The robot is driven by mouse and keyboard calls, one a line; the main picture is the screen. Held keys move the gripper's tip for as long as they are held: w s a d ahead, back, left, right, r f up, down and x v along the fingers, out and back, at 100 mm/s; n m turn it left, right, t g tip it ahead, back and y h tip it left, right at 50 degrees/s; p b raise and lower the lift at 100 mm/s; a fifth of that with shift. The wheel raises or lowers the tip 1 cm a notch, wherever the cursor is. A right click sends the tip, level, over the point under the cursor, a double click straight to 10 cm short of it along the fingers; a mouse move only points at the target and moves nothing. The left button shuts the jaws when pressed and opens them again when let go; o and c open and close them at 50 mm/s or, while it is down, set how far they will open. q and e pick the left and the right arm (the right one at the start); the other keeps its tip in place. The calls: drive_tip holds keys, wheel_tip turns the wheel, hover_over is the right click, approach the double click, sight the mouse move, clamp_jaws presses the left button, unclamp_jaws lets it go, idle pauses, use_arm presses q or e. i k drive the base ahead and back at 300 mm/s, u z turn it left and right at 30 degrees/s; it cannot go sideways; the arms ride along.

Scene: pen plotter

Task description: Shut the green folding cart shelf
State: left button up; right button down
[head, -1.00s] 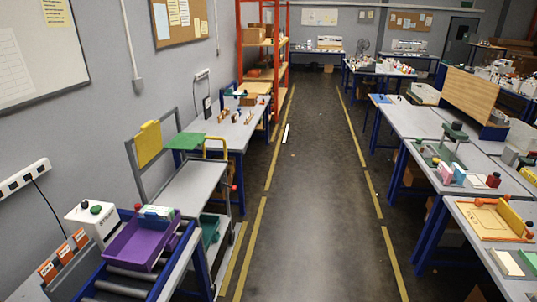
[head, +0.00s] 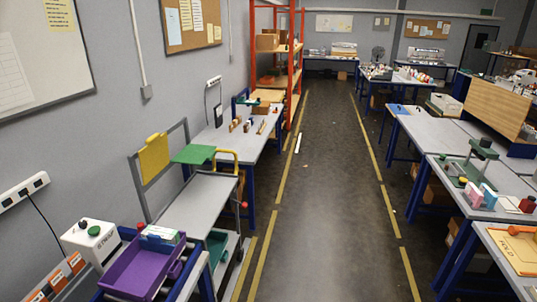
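The green folding cart shelf (head: 194,154) is a flat green panel at the far end of a grey cart (head: 198,205) by the left wall. It stands out level from the cart's end, so it looks unfolded. A yellow panel (head: 154,158) stands upright on the cart's frame, and a yellow handle (head: 228,158) and a red knob (head: 244,205) are at its right side. Neither of my grippers shows in the head view.
A roller table with a purple tray (head: 144,268) and a white button box (head: 92,242) stands in front of the cart. The grey aisle floor (head: 325,200) is clear between yellow lines. Workbenches (head: 490,165) line the right; an orange rack (head: 295,75) stands farther back.

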sight(196, 154)
drive_tip(key=z, duration=0.35)
drive_tip(key=i, duration=1.3)
drive_tip(key=u, duration=0.4)
drive_tip(key=i, duration=0.85)
drive_tip(key=u, duration=0.85)
